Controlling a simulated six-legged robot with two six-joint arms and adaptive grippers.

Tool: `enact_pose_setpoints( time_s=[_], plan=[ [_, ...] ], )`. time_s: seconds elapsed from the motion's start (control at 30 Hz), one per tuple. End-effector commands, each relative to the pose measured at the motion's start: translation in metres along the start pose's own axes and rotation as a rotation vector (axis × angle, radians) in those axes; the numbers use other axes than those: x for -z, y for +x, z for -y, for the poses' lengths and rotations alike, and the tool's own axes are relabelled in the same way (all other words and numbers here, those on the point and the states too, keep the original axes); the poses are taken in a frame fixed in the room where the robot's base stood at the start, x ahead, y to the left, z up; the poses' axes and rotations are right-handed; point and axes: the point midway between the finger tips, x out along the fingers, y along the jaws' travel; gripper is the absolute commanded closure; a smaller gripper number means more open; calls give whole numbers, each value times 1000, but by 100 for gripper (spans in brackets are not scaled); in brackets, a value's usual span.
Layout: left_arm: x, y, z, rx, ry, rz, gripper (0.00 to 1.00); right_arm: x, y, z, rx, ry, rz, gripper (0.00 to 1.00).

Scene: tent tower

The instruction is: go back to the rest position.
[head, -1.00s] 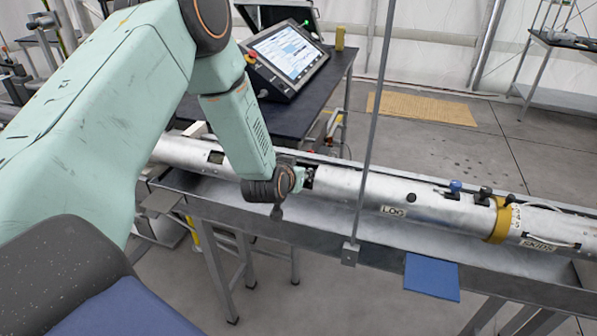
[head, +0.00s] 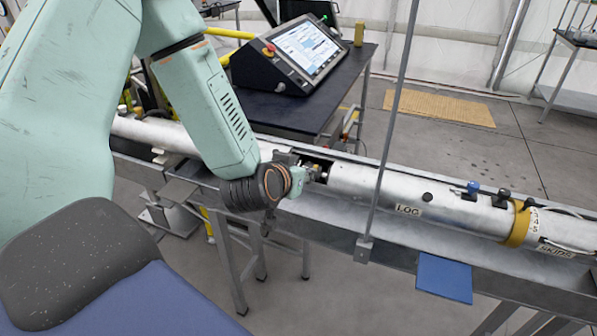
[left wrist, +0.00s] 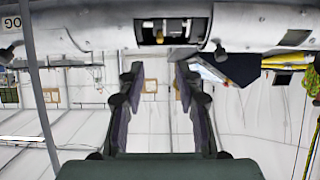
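My left arm comes in from the left in the head view, and its gripper (head: 316,174) is beside a dark opening in the long silver tube (head: 375,190), partly hidden by the wrist. In the left wrist view the two dark fingers (left wrist: 158,80) are spread apart with nothing between them. The tube (left wrist: 80,27) crosses the top of that view, its opening (left wrist: 172,32) showing a small yellowish part inside. The fingertips appear apart from the tube there. My right gripper is in neither view.
The tube lies in a metal trough with a thin upright pole (head: 388,130) in front. A blue plate (head: 444,278) hangs at the trough's front edge. A control console with a screen (head: 300,50) stands on a dark table (head: 285,108) behind.

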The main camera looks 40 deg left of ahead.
Motion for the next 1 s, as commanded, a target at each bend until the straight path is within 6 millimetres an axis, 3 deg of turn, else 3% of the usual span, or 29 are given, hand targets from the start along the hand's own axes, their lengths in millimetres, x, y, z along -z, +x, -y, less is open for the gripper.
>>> enact_pose_setpoints(
  time_s=[0.77,0.87,1.0],
  plan=[
    [-3,-7,-2,-7,-37,14,65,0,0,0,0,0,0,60],
    [-27,-12,-16,-53,-127,110,65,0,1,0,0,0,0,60],
    [-113,-15,-36,-91,-138,302,65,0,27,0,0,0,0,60]
  ],
)
